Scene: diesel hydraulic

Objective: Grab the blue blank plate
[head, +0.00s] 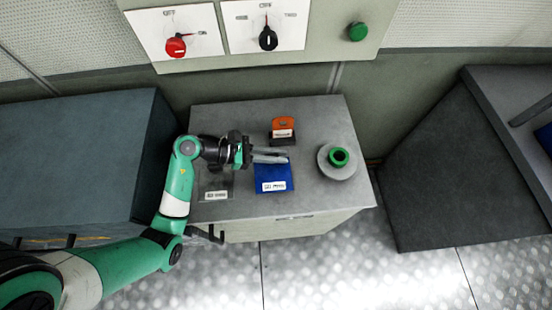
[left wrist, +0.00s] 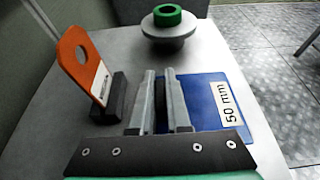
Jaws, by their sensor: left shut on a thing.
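The blue blank plate (head: 273,174) lies on the grey cabinet top with a white label on it. In the left wrist view the plate (left wrist: 212,112) shows beside and under the fingers, its label reading "50 mm". My left gripper (head: 286,155) reaches in from the left over the plate's far edge. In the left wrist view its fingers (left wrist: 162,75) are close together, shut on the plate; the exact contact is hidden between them. My right gripper is not in view.
An orange plate (head: 283,124) stands in a dark holder behind the blue plate. A green ring (head: 339,157) sits on a round grey base to the right. A clear labelled plate (head: 216,185) lies left. The grey cabinet top (head: 310,200) is clear at the front right.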

